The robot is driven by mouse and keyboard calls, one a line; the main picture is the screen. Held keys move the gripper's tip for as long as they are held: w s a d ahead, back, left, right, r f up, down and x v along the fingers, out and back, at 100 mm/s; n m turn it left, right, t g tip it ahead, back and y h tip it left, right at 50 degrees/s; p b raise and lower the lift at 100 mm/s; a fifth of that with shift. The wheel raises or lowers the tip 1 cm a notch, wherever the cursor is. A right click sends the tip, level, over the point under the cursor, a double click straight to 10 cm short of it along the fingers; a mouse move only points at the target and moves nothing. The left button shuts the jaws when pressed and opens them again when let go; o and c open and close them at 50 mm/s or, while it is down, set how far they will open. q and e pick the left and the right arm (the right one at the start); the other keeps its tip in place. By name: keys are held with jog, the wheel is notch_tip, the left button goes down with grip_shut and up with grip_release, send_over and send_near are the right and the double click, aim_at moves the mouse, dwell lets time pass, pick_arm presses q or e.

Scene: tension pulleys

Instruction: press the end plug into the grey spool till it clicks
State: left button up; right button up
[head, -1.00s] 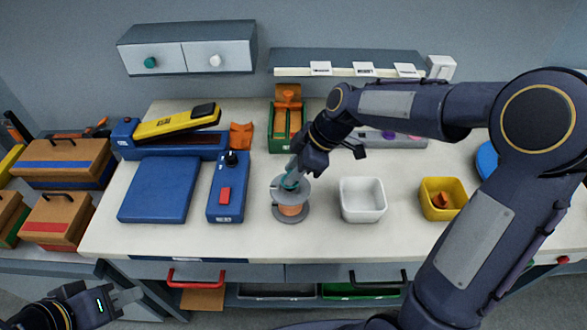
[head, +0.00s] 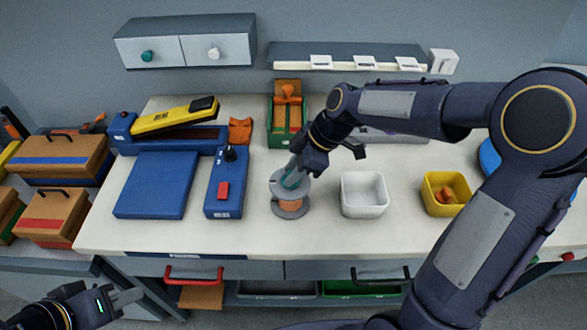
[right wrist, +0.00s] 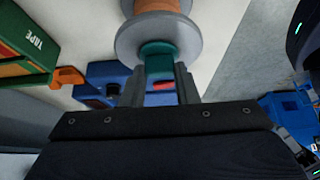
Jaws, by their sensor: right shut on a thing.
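The grey spool (head: 290,208) stands upright on the worktable, with orange winding between its two flanges. The teal end plug (right wrist: 158,58) is held between the fingers of my right gripper (right wrist: 160,72), seen from close in the right wrist view. The plug meets the middle of the spool's upper flange; how deep it sits cannot be told. In the head view my right gripper (head: 296,172) is over the spool and partly covers the plug (head: 291,181). My left gripper (head: 127,298) is low at the left, in front of the table and away from the spool; its finger gap is unclear.
A white bin (head: 364,207) stands just right of the spool, and a yellow bin (head: 431,207) with an orange part further right. A blue box with a red button (head: 223,190) is to the left. A green tape holder (head: 278,137) stands behind.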

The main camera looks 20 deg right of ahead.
dwell(0.3)
jog(key=o, duration=1)
jog(key=shift+f, duration=0.1)
jog(key=v, duration=0.8)
jog(key=shift+a, duration=0.1)
